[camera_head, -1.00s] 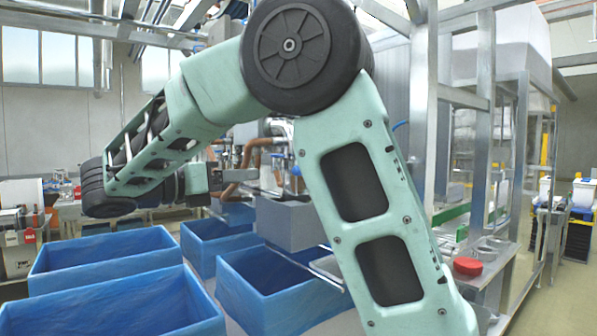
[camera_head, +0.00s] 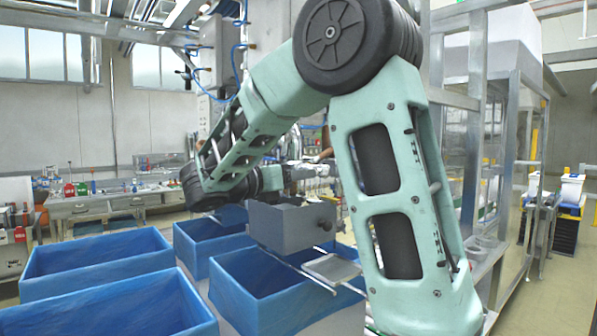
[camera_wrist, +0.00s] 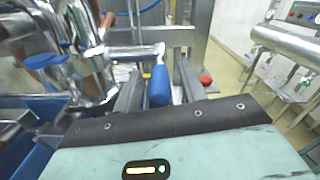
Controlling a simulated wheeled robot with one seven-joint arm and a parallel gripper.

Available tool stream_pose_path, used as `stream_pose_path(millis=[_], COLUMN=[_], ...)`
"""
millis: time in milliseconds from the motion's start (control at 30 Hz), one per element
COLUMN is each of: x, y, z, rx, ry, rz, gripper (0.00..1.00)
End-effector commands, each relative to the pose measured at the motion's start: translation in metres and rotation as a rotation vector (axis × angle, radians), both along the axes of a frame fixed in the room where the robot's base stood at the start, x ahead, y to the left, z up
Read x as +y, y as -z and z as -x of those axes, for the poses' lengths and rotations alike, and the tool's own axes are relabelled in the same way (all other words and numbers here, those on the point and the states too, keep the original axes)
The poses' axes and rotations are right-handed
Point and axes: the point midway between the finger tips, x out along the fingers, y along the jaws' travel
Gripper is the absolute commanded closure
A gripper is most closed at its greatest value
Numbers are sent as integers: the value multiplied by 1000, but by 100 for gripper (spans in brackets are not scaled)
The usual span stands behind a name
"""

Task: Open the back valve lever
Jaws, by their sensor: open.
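In the wrist view, a blue valve lever handle (camera_wrist: 160,86) points toward me, joined to a shiny metal rod and pipes at its far end. My gripper (camera_wrist: 158,78) is open, with one finger on each side of this handle; I cannot tell whether either finger touches it. A second blue handle (camera_wrist: 46,61) is on the pipework at left. I cannot tell from these views which lever is the back one. In the head view my gripper (camera_head: 308,172) is small, at the pipework above a grey metal box (camera_head: 285,226), and the levers are mostly hidden by my arm.
Several blue-lined bins (camera_head: 95,262) stand below and left of the grey box. A metal tray (camera_head: 332,268) juts out beside it. Metal frame posts (camera_head: 475,130) rise at right. A red round object (camera_wrist: 205,80) lies beyond the right finger.

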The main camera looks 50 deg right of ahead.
Motion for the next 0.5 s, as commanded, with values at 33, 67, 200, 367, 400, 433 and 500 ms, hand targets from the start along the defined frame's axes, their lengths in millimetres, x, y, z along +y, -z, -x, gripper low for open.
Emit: stream_pose_path(millis=[33, 67, 200, 367, 400, 433, 500], x=[-3, -4, -6, -6, -6, -6, -5], y=[-1, -1, 0, 0, 0, 0, 0], z=[1, 1, 2, 2, 2, 2, 2], rx=[1, 0, 0, -1, -1, -1, -1], ry=[2, 2, 1, 1, 1, 1, 1], rz=[0, 0, -1, -1, -1, -1, -1], gripper=[59, 59, 59, 59, 70, 78, 98])
